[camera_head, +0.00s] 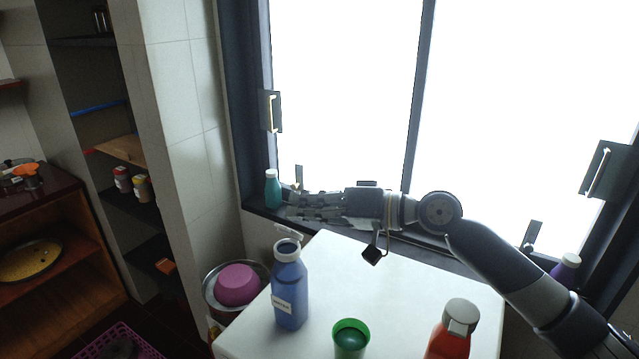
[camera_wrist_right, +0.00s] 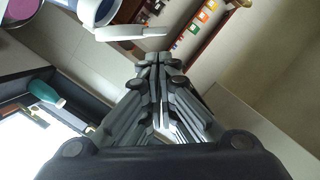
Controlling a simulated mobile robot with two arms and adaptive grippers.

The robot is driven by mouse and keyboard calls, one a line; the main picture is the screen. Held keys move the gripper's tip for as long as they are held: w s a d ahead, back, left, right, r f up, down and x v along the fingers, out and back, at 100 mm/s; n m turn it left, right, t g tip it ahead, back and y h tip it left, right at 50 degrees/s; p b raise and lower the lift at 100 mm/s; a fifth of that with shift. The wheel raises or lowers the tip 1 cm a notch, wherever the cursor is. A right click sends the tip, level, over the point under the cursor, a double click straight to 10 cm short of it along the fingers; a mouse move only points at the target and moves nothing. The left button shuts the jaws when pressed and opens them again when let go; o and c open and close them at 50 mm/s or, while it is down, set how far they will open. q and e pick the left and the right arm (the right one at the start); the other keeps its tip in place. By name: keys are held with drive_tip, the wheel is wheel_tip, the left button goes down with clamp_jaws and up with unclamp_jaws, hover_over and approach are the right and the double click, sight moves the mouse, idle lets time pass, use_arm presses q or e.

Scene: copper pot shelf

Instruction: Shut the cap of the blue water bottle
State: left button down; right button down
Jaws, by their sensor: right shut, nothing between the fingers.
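The blue water bottle (camera_head: 290,295) stands upright on the white table, with a white label on its front. Its white flip cap (camera_head: 289,232) is open, tilted up off the neck on the far side. In the right wrist view the cap (camera_wrist_right: 130,32) sticks out beside the bottle's mouth at the top, and the blue bottle (camera_wrist_right: 72,8) is cut off by the frame edge. My right gripper (camera_head: 293,205) is shut and empty, beyond the bottle and above the cap, pointing left. Its closed fingertips (camera_wrist_right: 157,58) appear just below the cap in the wrist view, apparently apart from it. My left gripper is not in view.
On the white table (camera_head: 400,290) are a green cup (camera_head: 351,338) and a red bottle (camera_head: 452,335). A teal bottle (camera_head: 272,190) stands on the window sill near my right fingers. A pink bowl (camera_head: 237,284) sits left of the table. The table's middle is clear.

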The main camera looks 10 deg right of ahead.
drive_tip(key=shift+s+a+f, duration=0.15)
drive_tip(key=shift+s+f, duration=0.2)
drive_tip(key=shift+s, duration=0.15)
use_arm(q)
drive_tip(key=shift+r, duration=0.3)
use_arm(e)
drive_tip(key=shift+w+a, duration=0.1)
